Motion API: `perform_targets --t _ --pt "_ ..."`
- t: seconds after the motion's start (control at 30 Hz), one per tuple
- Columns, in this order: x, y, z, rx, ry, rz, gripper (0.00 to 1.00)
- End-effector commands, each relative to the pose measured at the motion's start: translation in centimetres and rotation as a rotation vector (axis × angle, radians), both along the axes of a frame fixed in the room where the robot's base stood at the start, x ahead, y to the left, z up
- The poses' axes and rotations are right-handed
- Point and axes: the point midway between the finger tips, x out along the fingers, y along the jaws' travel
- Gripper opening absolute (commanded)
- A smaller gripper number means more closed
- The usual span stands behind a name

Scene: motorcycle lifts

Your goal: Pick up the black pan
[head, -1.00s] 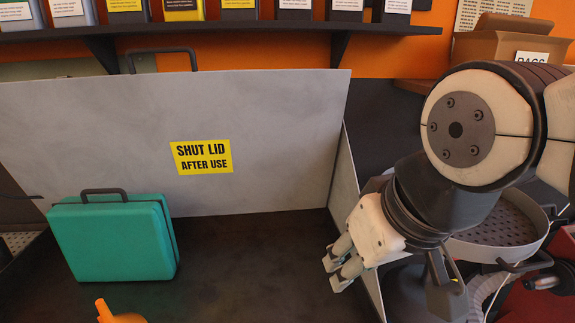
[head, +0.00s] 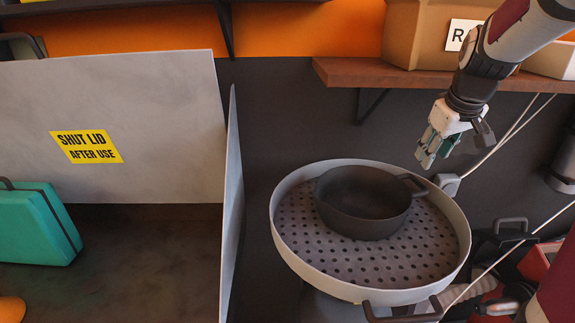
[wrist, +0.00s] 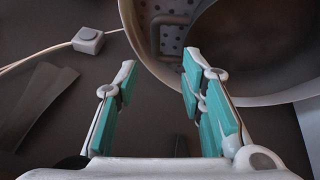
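The black pan (head: 362,203) is round with loop handles and sits upright on the perforated floor of a round grey basin (head: 290,250). In the wrist view the pan (wrist: 235,45) shows partly at the upper right, with one loop handle (wrist: 168,38) facing my gripper. My gripper (head: 427,160) hangs above and behind the right part of the basin, up and to the right of the pan, and does not touch it. In the wrist view my gripper (wrist: 155,85) has its two teal-padded fingers spread apart with nothing between them.
A wooden shelf (head: 340,72) with cardboard boxes (head: 425,40) runs along the wall near my arm. A tall grey panel (head: 231,200) stands left of the basin. A teal case (head: 35,225) is at far left. A cable (head: 500,145) runs at right.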

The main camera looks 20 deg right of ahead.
Motion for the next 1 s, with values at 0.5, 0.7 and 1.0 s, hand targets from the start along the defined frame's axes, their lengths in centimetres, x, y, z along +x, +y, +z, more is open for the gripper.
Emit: perform_targets --t 0.5,0.7,1.0 --pt "2.8 -2.3 -7.1 -0.002 0.005 -0.001 0.36" --pt "3.3 -2.5 -8.1 -0.003 0.003 -0.001 0.36" --pt "4.6 -3.2 -11.3 -0.001 0.005 -0.002 0.36"
